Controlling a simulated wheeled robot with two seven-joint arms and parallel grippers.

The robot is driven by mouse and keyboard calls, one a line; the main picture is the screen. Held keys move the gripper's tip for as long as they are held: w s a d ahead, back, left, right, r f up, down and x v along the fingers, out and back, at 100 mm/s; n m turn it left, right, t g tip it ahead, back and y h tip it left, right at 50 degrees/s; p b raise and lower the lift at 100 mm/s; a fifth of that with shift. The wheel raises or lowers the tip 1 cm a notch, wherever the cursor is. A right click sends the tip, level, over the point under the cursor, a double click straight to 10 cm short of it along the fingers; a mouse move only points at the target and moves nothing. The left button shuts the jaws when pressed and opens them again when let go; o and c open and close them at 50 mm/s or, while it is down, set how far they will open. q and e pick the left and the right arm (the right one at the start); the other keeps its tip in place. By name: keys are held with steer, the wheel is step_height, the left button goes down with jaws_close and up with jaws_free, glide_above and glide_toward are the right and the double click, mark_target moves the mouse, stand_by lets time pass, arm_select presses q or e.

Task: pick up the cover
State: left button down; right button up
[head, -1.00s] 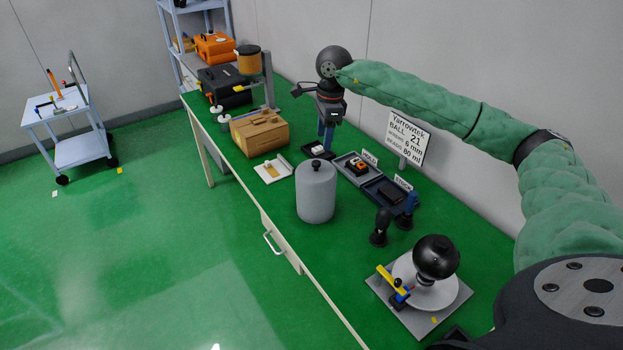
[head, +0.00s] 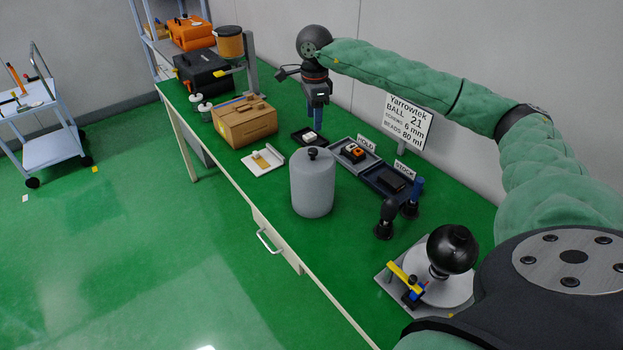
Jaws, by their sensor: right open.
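No object is marked as the cover. A tall grey cylinder with a black knob on top (head: 312,185) stands upright on the green bench and may be it; I cannot be sure. My left gripper is not in view.
HOLD tray (head: 372,161) and STOCK tray (head: 376,186) lie right of the cylinder. Small black stands (head: 385,225) and a plate with a black ball (head: 452,250) are nearer. A cardboard box (head: 243,122) and white pad (head: 270,169) lie left. The sign (head: 406,122) stands behind.

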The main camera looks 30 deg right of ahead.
mark_target(313, 150)
step_height(313, 150, down, 4)
steer(key=b, duration=0.2)
steer(key=shift+r+b, duration=0.25)
steer(key=shift+b, duration=0.1)
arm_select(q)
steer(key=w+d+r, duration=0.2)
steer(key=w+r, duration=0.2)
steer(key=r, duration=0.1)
arm_select(e)
steer(key=shift+f, duration=0.2)
steer(key=shift+f+p, duration=0.6)
steer(key=shift+f, duration=0.5)
steer(key=f+p, duration=0.1)
steer(key=f, duration=0.1)
steer(key=f+p, duration=0.1)
steer(key=p, duration=0.1)
steer(key=shift+a+f, duration=0.2)
steer(key=shift+f, duration=0.15)
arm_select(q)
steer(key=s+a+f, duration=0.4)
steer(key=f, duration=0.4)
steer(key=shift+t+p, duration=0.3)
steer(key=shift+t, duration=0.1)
arm_select(e)
steer(key=shift+f, duration=0.8)
steer(key=shift+c, duration=0.2)
jaws_close()
